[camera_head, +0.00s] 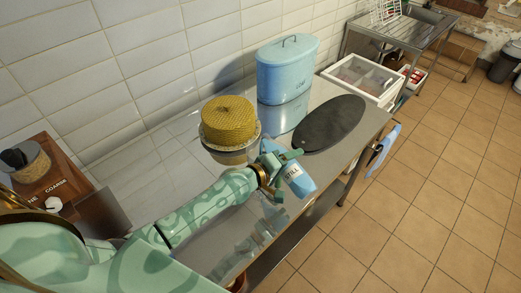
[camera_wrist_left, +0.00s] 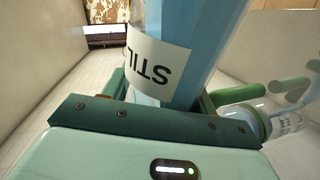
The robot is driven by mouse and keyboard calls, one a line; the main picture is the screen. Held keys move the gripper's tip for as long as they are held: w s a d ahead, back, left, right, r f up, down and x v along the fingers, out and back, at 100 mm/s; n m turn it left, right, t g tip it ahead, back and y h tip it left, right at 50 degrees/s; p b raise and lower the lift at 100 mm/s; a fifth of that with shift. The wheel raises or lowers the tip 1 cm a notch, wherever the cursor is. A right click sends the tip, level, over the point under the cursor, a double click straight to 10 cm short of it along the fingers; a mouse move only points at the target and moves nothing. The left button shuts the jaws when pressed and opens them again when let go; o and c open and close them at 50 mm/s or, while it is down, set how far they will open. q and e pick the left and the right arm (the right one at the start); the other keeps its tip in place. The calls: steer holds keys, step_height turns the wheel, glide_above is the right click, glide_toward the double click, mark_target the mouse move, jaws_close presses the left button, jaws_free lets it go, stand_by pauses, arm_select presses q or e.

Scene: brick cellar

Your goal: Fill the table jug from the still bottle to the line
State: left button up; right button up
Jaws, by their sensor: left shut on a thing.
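The still bottle (camera_head: 297,183) is light blue with a white STILL label and is tilted in the head view. My left gripper (camera_head: 279,174) is shut around it, near the table's front edge. The bottle also fills the upper middle of the left wrist view (camera_wrist_left: 200,45), its label upside down between the fingers. A clear vessel with a small white label (camera_wrist_left: 285,124) shows at the right of that view, beside green bars; I cannot tell whether it is the table jug. No jug or fill line shows clearly in the head view. My right gripper is not in view.
On the steel table (camera_head: 165,150), a yellow woven round thing (camera_head: 228,118) sits on a pale rimmed base behind my gripper. A blue lidded bin (camera_head: 285,75) and a dark oval mat (camera_head: 330,124) are farther back. A wooden box (camera_head: 45,180) stands at left.

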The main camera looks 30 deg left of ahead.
arm_select(q)
steer(key=shift+r, duration=0.2)
stand_by(0.4)
steer(key=shift+f+n+h+b, duration=0.3)
steer(key=shift+f+n+b, duration=0.3)
steer(key=shift+n, duration=0.1)
stand_by(2.9)
